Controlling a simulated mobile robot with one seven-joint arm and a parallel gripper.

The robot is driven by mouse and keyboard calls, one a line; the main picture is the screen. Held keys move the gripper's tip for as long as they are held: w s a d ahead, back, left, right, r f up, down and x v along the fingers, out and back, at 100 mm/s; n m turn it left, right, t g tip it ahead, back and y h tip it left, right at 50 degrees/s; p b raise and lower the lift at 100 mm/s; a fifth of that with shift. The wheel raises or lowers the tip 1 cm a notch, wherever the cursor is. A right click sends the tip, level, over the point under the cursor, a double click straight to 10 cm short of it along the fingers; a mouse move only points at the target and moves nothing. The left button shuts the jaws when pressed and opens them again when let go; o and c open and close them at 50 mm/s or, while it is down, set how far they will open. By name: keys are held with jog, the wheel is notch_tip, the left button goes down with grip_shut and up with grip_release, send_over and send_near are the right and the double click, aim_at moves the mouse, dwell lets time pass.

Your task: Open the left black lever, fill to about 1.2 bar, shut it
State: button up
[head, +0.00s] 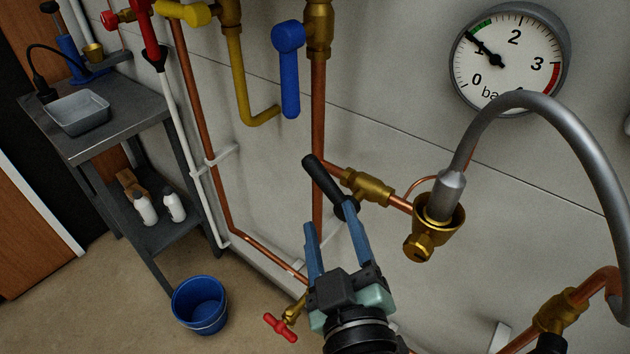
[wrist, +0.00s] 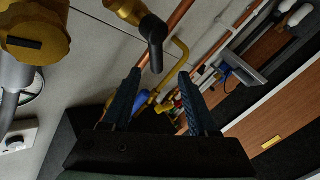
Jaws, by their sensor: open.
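The left black lever (head: 322,182) sits on a brass valve (head: 367,187) in a copper pipe. It slants up and left from the valve; I cannot tell for sure whether it is open or shut. My gripper (head: 331,222) is open and empty, with blue fingers just below the lever. In the wrist view the lever (wrist: 153,42) shows just ahead of the gap between my fingertips (wrist: 160,76), apparently not held. The pressure gauge (head: 508,58) has its needle a little above 1 bar, near the start of the green band. Another black lever (head: 551,344) is partly cut off at bottom right.
A grey hose (head: 560,108) arches from a brass cup (head: 440,212) to the right. A blue lever (head: 288,70), yellow pipe and red valve (head: 280,328) are nearby on the wall. A blue bucket (head: 199,305) and grey bench (head: 95,135) stand left.

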aim_at(320, 166)
jog(key=shift+n, duration=0.8)
jog(key=w, duration=0.4)
jog(key=w+a+p, duration=0.1)
jog(key=w, duration=0.3)
jog(key=w+a, duration=0.1)
jog(key=w, duration=0.3)
jog(key=shift+w+p, duration=0.3)
jog(key=shift+p, duration=0.05)
jog(key=shift+d, duration=0.1)
grip_shut()
jog(key=shift+f, duration=0.1)
